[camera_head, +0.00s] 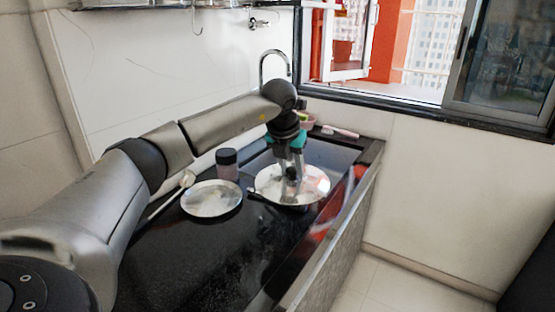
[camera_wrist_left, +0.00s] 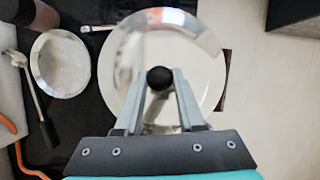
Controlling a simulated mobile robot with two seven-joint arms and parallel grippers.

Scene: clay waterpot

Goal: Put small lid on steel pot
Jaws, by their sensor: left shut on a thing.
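My left gripper (camera_head: 291,178) reaches down over the right part of the black counter. In the left wrist view its fingers (camera_wrist_left: 160,80) are closed around the black round knob (camera_wrist_left: 159,77) of the shiny round lid (camera_wrist_left: 200,75). The lid also shows in the head view (camera_head: 313,184), roughly level under the gripper. The steel pot (camera_head: 297,207) is below the lid and mostly hidden by it; its dark handle (camera_head: 256,193) points left. I cannot tell whether the lid rests on the rim or hangs just above it. My right gripper is out of view.
A shallow round metal dish (camera_head: 211,199) lies left of the pot. A dark-capped jar (camera_head: 227,164) stands behind it, and a long-handled utensil (camera_head: 186,181) lies at left. A faucet (camera_head: 274,56) rises behind. The front counter is clear.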

